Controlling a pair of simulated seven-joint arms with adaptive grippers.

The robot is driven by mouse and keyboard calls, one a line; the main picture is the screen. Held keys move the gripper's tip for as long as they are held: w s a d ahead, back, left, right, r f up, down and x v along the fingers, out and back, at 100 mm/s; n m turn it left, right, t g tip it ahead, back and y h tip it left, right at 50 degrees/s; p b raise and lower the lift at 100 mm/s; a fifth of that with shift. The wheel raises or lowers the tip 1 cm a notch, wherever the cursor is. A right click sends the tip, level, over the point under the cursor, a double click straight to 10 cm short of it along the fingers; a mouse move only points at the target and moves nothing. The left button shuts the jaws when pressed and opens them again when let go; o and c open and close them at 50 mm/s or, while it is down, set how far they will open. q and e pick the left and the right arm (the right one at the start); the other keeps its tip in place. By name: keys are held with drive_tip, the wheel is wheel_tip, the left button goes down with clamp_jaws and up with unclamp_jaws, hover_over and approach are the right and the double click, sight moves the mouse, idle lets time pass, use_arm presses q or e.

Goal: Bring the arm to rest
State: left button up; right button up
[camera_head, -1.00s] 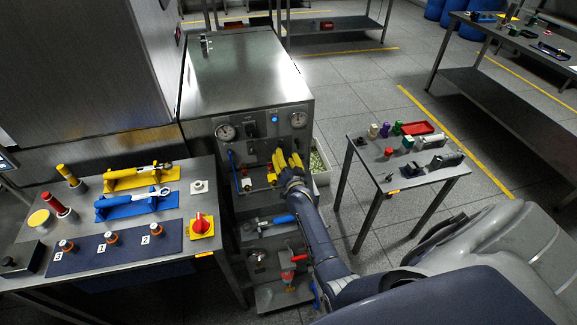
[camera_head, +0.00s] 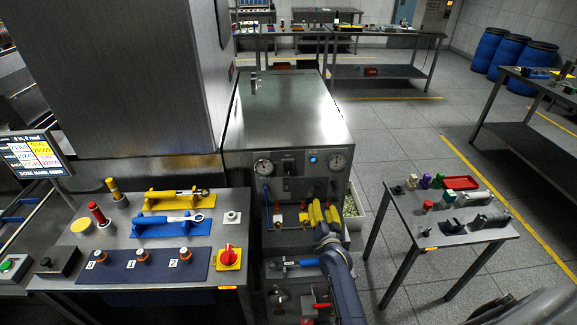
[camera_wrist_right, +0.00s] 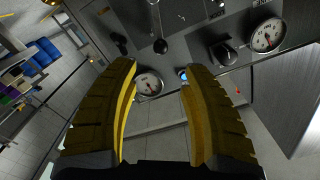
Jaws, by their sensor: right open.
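My right gripper (camera_head: 322,213) has yellow fingers and is in front of the steel cabinet's control panel (camera_head: 300,175). In the right wrist view the two yellow fingers (camera_wrist_right: 157,100) stand wide apart with nothing between them. Beyond them I see the panel with round gauges (camera_wrist_right: 268,36) and a small blue light (camera_wrist_right: 183,74). The fingers appear clear of the panel, but the head view does not show the exact gap. My right arm (camera_head: 343,285) reaches up from the lower edge. My left gripper is not in view.
A right table (camera_head: 450,230) carries small coloured parts and a red tray (camera_head: 461,183). Floor (camera_head: 400,130) is free between the cabinet and the back tables.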

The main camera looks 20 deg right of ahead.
drive_tip(key=s+a+f+n+g+y, duration=0.2)
drive_tip(key=s+a+n+g, duration=0.15)
drive_tip(key=s+n, duration=0.4)
drive_tip(key=s+a+f+n+g+y, duration=0.15)
drive_tip(key=s+a+n, duration=0.25)
drive_tip(key=s, duration=0.6)
drive_tip(key=s+r+n+g+h, duration=0.1)
drive_tip(key=s+r+n+g, duration=0.2)
drive_tip(key=s, duration=0.6)
drive_tip(key=s+r+n+g+h, duration=0.2)
drive_tip(key=s+r+n, duration=0.1)
drive_tip(key=s, duration=0.7)
drive_tip(key=s+a+f+m+g+y, duration=0.1)
drive_tip(key=s+a+f+y, duration=0.15)
drive_tip(key=f, duration=1.35)
drive_tip(key=s+a+f+g+y, duration=0.1)
drive_tip(key=a+f+g, duration=0.15)
drive_tip(key=f, duration=1.45)
drive_tip(key=s+f+m+g+y, duration=0.1)
drive_tip(key=s+f+m+g, duration=0.1)
drive_tip(key=s+f, duration=1.7)
drive_tip(key=shift+s+a+f+m, duration=0.2)
drive_tip(key=shift+s+m, duration=0.25)
drive_tip(key=shift+s, duration=0.55)
